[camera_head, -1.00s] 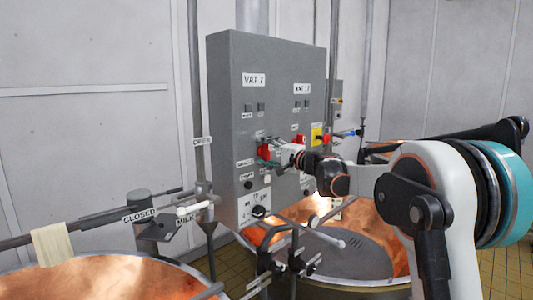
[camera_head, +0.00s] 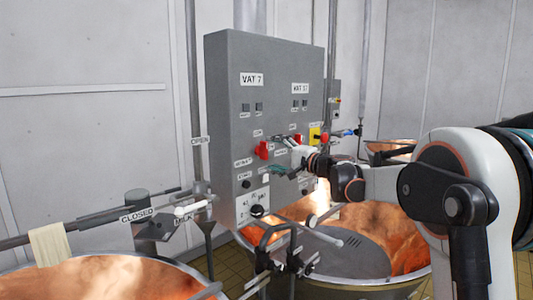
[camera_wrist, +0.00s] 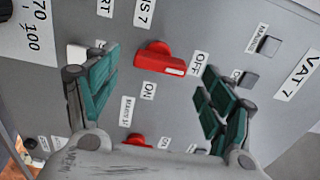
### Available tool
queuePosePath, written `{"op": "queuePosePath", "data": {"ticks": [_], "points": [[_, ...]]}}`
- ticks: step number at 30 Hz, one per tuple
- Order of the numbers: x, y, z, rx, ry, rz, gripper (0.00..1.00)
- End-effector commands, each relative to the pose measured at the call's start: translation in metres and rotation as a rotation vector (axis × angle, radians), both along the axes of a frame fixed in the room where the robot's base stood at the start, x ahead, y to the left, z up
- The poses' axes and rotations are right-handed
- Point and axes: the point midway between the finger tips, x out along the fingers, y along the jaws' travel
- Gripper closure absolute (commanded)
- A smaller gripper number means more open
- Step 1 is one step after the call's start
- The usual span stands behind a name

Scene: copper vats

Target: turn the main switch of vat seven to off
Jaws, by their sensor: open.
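The red rotary switch of vat seven (camera_head: 262,150) is on the grey panel, below the VAT 7 label (camera_head: 252,79). In the wrist view the red switch (camera_wrist: 160,57) sits between my fingers, with its white-marked end toward the OFF label (camera_wrist: 197,64). The ON label (camera_wrist: 148,90) is off to one side of the handle. My gripper (camera_head: 277,155) is open, its teal fingers just right of the switch in the head view. In the wrist view a finger shows on each side, with visible space to the handle.
A second red switch (camera_head: 298,139) and a yellow-backed red switch (camera_head: 320,135) are farther right on the panel (camera_head: 228,110). Copper vats (camera_head: 400,235) stand below, with a pipe and valve handle (camera_head: 190,210) at the left.

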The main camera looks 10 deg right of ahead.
Motion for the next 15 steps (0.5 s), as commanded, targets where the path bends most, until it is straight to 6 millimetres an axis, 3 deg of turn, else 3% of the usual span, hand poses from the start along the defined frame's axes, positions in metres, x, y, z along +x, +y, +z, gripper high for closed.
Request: {"op": "queuePosePath", "data": {"ticks": [6, 15], "points": [[-0.036, -0.024, 0.0, 0.0, 0.0, -0.002, 0.25], [-0.058, -0.038, 0.0, -0.001, -0.001, 0.0, 0.25]]}}
